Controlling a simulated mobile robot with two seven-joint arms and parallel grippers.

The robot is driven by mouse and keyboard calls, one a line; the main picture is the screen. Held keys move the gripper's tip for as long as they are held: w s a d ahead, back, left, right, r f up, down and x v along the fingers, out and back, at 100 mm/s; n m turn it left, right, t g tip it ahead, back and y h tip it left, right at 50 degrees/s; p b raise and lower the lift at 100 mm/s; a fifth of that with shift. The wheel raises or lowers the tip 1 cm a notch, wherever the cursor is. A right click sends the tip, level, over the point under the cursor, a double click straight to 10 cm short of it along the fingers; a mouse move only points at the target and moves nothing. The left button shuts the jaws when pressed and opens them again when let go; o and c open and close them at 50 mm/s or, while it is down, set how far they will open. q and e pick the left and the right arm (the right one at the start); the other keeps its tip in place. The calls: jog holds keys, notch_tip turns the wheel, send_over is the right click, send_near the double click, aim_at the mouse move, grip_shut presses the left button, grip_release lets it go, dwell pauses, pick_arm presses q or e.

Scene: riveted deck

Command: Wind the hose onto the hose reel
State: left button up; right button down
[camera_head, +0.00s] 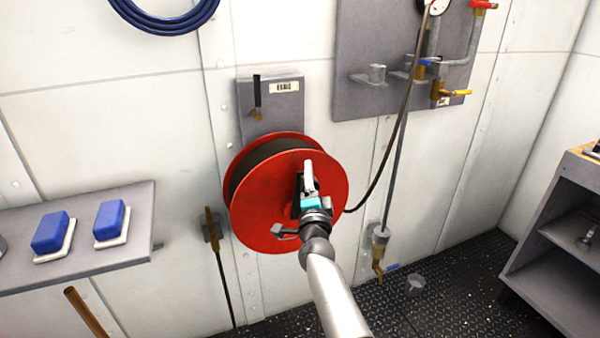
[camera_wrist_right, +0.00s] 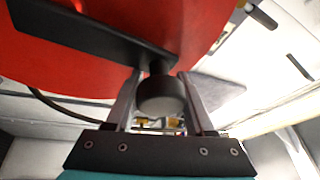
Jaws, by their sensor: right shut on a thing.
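The red hose reel (camera_head: 262,205) is mounted on the wall in the middle of the head view. Its front disc faces me, and dark hose (camera_head: 258,152) shows wound behind it. A free length of hose (camera_head: 384,160) runs from the reel's right side up to the pipework. My right gripper (camera_head: 308,188) is in front of the disc. In the right wrist view its fingers (camera_wrist_right: 160,92) are shut on the dark crank knob (camera_wrist_right: 161,98), at the end of a black crank arm (camera_wrist_right: 90,35). My left gripper is not in view.
A grey panel with pipes and valves (camera_head: 362,52) is at upper right. A shelf with blue blocks (camera_head: 120,262) juts out at left, and a grey rack (camera_head: 548,240) stands at right. A small cup (camera_head: 416,285) is on the dark floor. A blue coil (camera_head: 165,24) hangs above.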

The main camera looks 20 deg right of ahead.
jog(key=d+m, duration=0.1)
jog(key=d+f+m+g+p, duration=0.1)
jog(key=m, duration=0.1)
jog(key=shift+d, duration=0.2)
jog(key=shift+d+f+m+g+p, duration=0.3)
jog(key=shift+d+f+m+p, duration=0.15)
jog(key=shift+d+m, duration=0.35)
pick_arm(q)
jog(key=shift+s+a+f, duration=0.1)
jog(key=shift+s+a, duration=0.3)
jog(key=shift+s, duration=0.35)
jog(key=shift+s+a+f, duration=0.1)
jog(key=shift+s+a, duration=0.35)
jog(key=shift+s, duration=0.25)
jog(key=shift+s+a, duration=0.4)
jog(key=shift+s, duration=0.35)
pick_arm(e)
jog(key=shift+d+f+m, duration=0.35)
jog(key=shift+m, duration=0.15)
jog(key=shift+c, duration=1.4)
grip_release()
jog(key=shift+w, duration=0.1)
